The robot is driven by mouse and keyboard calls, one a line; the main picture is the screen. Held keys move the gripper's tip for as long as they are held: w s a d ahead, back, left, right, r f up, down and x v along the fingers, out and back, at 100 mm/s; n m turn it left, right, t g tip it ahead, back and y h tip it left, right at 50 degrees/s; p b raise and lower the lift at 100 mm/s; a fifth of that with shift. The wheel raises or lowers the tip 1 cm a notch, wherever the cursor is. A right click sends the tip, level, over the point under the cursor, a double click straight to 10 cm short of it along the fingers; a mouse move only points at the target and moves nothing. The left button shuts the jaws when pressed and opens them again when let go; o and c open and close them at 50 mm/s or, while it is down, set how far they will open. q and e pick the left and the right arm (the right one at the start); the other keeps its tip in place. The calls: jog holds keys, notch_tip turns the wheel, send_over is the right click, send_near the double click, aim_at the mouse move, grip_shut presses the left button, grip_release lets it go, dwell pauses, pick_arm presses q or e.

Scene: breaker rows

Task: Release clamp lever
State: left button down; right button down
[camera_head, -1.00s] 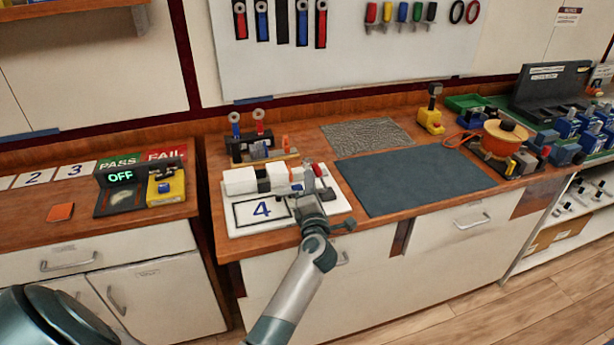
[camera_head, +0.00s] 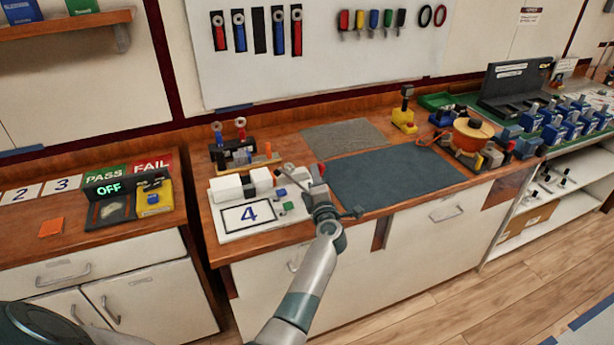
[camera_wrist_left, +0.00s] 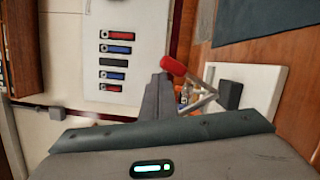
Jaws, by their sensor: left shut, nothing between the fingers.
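The clamp lever shows in the left wrist view as a red handle (camera_wrist_left: 174,66) on pale metal arms, running down to a clamp on a white board. My left gripper (camera_head: 318,192) is at the board's right end, by the clamp. In the left wrist view its fingers (camera_wrist_left: 160,88) are shut and empty, their tips just beside the red handle. I cannot tell whether they touch it. My right gripper is out of view.
Behind the board stands a rack (camera_head: 232,153) with red and blue tools. A dark mat (camera_head: 390,180) lies clear to the right. A yellow device (camera_head: 404,118) and an orange spool (camera_head: 472,134) stand farther right. The tester reading OFF (camera_head: 110,205) is on the left bench.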

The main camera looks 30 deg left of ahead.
pick_arm(q)
jog(key=shift+w+d, duration=0.5)
jog(key=shift+d, duration=0.1)
dwell(0.3)
jog(key=shift+r, duration=0.15)
